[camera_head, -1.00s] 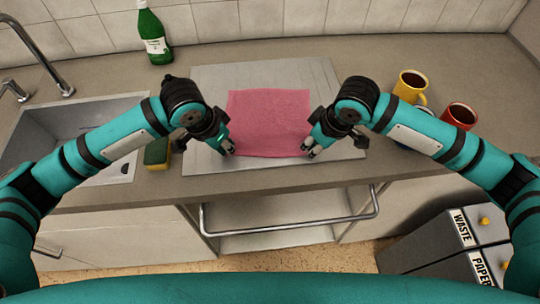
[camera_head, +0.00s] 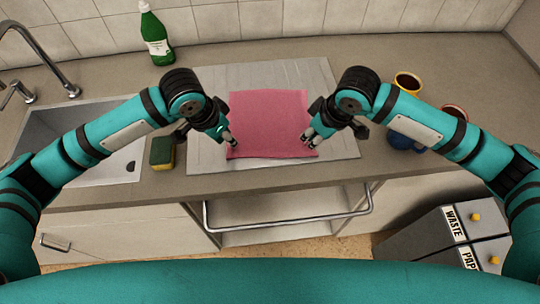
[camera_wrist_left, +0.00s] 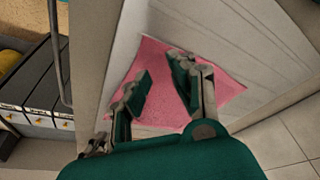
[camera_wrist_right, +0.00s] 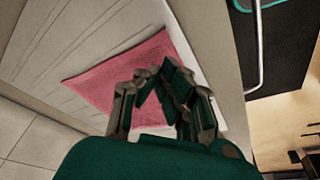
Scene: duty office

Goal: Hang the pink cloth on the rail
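The pink cloth (camera_head: 270,125) lies spread nearly flat on a pale ribbed board on the counter. The rail (camera_head: 290,223) is a metal bar along the counter's front, below the cloth; nothing hangs on it. My left gripper (camera_head: 231,140) is at the cloth's left edge, near its front corner. In the left wrist view its fingers (camera_wrist_left: 160,90) are apart over the cloth, with nothing between them. My right gripper (camera_head: 313,138) is at the cloth's right edge. In the right wrist view its fingers (camera_wrist_right: 160,80) show a narrow gap over the cloth. Contact with the cloth is unclear.
A sink (camera_head: 80,145) with a tap is at left, with a yellow-green sponge (camera_head: 162,152) beside it. A green bottle (camera_head: 154,35) stands at the back. A yellow mug (camera_head: 408,82), a red mug and a blue one are partly behind my right arm. Bins (camera_head: 450,235) stand lower right.

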